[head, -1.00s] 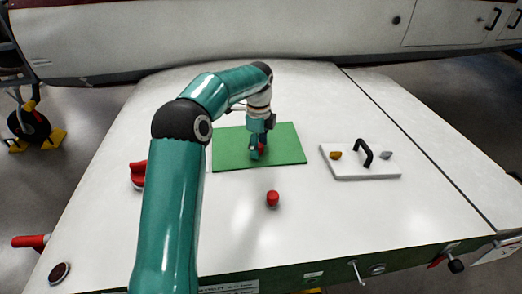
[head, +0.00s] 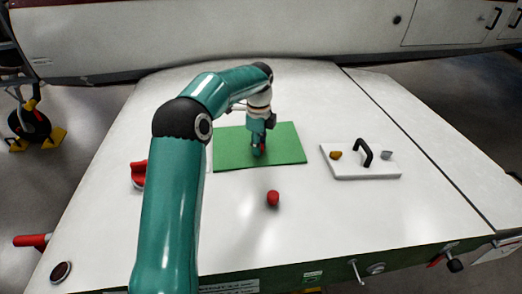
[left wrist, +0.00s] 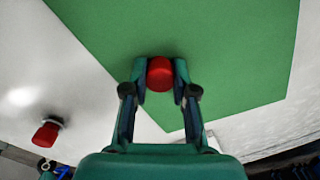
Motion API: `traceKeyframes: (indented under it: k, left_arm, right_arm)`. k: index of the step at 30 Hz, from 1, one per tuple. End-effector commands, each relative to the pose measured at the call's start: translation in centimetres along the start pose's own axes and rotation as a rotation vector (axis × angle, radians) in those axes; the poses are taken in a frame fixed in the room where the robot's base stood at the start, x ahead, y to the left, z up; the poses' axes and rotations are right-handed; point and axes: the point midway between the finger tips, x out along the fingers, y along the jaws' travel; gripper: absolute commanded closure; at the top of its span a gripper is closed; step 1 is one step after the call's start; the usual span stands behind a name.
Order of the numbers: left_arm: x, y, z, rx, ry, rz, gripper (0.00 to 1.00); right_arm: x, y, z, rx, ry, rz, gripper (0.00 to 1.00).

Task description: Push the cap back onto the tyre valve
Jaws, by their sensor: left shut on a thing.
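A round red cap (left wrist: 160,74) is between the fingertips of my left gripper (left wrist: 160,80) in the left wrist view. The gripper is shut on it, low over the green mat (head: 285,145); I cannot tell whether the cap still touches the mat. In the head view the fingers (head: 258,150) cover most of the cap. A small red piece (head: 273,198) stands on the white surface in front of the mat. In the left wrist view the red piece (left wrist: 46,134) shows a grey base; I cannot tell whether it is the valve. My right gripper is not in view.
A white board (head: 360,172) with a black handle, an orange knob and a grey knob lies right of the mat. A red object (head: 138,173) is at the left, partly behind my arm. The white surface (head: 320,215) between mat and front edge is mostly clear.

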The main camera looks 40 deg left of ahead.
Motion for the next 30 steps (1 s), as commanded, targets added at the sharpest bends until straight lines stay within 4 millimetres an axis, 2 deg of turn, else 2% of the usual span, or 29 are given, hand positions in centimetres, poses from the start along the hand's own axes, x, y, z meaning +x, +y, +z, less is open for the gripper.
traceKeyframes:
  k: [8,30]
  left_arm:
    - [-0.9,0.0,0.0,0.000,0.000,-0.001,1.00]
    - [-6.8,0.0,0.0,0.000,0.000,-0.001,1.00]
  right_arm:
    - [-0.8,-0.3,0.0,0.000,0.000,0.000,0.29]
    - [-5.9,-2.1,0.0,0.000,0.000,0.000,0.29]
